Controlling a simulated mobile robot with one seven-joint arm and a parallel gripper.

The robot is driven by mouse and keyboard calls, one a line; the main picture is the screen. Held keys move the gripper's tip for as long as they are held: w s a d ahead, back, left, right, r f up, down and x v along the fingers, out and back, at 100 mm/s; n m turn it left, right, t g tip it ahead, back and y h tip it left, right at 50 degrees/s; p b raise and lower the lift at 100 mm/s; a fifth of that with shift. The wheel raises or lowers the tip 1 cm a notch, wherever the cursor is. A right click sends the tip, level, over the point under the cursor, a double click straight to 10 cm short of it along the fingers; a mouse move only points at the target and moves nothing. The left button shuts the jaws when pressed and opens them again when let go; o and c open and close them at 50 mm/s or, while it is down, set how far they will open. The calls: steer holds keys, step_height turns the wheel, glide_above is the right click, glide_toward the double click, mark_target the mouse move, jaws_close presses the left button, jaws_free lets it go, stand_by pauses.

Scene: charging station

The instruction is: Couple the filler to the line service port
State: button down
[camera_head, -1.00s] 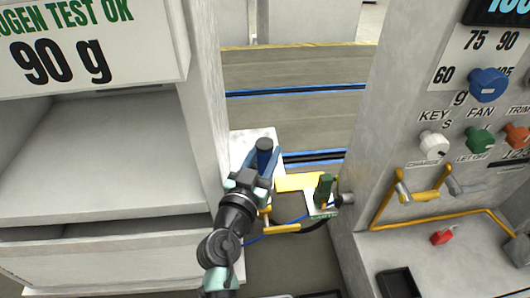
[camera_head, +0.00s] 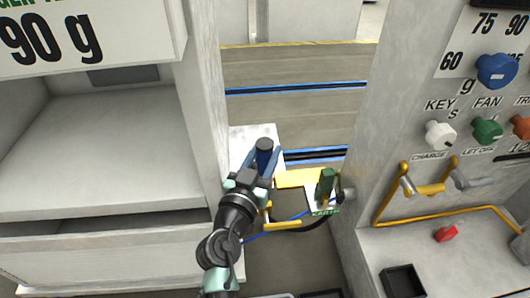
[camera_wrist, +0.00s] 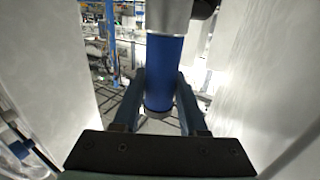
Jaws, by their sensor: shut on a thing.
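My gripper (camera_head: 262,168) is shut on a blue cylinder with a dark top, which looks like the filler (camera_head: 264,158). In the wrist view the blue filler (camera_wrist: 163,72) stands between the two fingers, with a grey end ring below and a wide grey part above. In the head view the filler is held upright over a white surface, left of a green upright part (camera_head: 326,186). A grey round fitting (camera_head: 346,195) sticks out from the right cabinet beside that green part. I cannot tell which fitting is the line service port.
A white shelf cabinet (camera_head: 100,150) stands close on the left. The right panel has blue, white and green knobs, grey valve levers and a yellow pipe (camera_head: 440,220). A black tray (camera_head: 402,282) and a red part (camera_head: 445,232) lie on its ledge. A yellow bar (camera_head: 305,178) lies close right.

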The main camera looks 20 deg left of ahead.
steer(key=shift+f+b, duration=0.55)
steer(key=shift+b, duration=0.1)
steer(key=shift+c, duration=1.8)
jaws_free()
steer(key=shift+f, duration=0.1)
steer(key=shift+s, duration=0.1)
steer(key=s+b, duration=0.2)
steer(key=s, duration=1)
steer(key=shift+s+a, duration=0.35)
steer(key=shift+a, duration=0.05)
